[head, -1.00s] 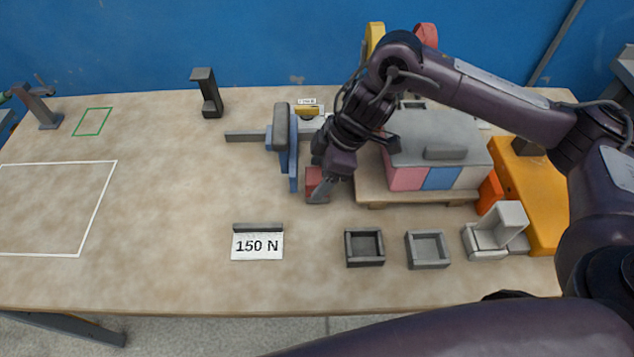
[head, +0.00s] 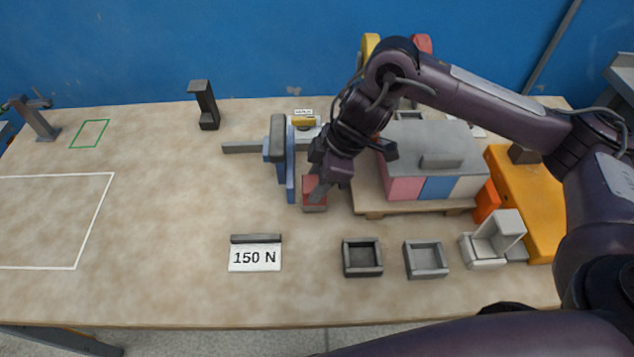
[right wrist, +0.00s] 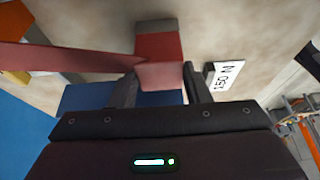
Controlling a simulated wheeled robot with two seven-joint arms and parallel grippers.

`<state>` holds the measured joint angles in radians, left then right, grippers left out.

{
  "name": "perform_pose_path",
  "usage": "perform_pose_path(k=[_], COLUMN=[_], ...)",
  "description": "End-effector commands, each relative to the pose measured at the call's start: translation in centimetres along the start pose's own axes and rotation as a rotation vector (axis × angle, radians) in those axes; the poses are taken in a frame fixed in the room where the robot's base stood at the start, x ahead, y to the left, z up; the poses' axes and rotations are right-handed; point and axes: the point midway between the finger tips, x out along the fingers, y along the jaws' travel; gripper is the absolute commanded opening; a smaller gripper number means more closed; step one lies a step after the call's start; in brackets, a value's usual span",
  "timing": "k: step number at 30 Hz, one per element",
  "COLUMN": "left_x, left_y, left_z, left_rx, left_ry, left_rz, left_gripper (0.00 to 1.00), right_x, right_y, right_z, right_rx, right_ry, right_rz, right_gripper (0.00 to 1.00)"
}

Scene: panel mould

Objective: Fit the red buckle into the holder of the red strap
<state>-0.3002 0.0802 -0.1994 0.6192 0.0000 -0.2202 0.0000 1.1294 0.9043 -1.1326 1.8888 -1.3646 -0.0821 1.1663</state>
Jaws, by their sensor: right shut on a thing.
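My right gripper (head: 318,190) points down at a small red block with a grey end, the red holder (head: 314,203), on the table. In the right wrist view its fingers (right wrist: 160,88) are shut on the red buckle (right wrist: 160,76). The red strap (right wrist: 70,57) runs from the buckle to the left. The red holder also shows in the right wrist view (right wrist: 158,46), just beyond the buckle. Buckle and holder overlap in this view, and I cannot tell whether they touch. The gripper hides the buckle in the head view. My left gripper is not in view.
A blue upright frame (head: 290,165) stands close left of the gripper. A grey-topped box with coloured panels (head: 440,187) stands close right. Two small trays (head: 362,270) (head: 426,273) and a 150 N sign (head: 255,258) are in front. The table's left middle is clear.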

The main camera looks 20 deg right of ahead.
Motion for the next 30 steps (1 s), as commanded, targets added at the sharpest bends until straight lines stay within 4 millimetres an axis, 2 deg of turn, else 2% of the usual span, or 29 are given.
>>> perform_pose_path(k=[5,15,21,25,30], left_x=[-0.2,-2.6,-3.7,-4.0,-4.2], left_y=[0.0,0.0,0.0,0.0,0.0], left_z=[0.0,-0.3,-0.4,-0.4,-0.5], left_rx=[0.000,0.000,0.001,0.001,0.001], left_ry=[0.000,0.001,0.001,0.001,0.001], left_rz=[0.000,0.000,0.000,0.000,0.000], left_gripper=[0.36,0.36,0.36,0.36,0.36], right_x=[-2.7,-11.1,-14.9,-16.5,-17.6], right_y=[0.1,0.1,0.1,0.1,0.0], right_z=[-1.2,-4.6,-6.2,-6.9,-7.3], right_rx=[-0.005,-0.005,-0.004,-0.002,-0.001], right_ry=[0.003,0.001,0.001,0.001,0.000], right_rz=[0.004,0.008,0.005,0.004,0.001], right_gripper=[0.14,0.14,0.14,0.14,0.14])
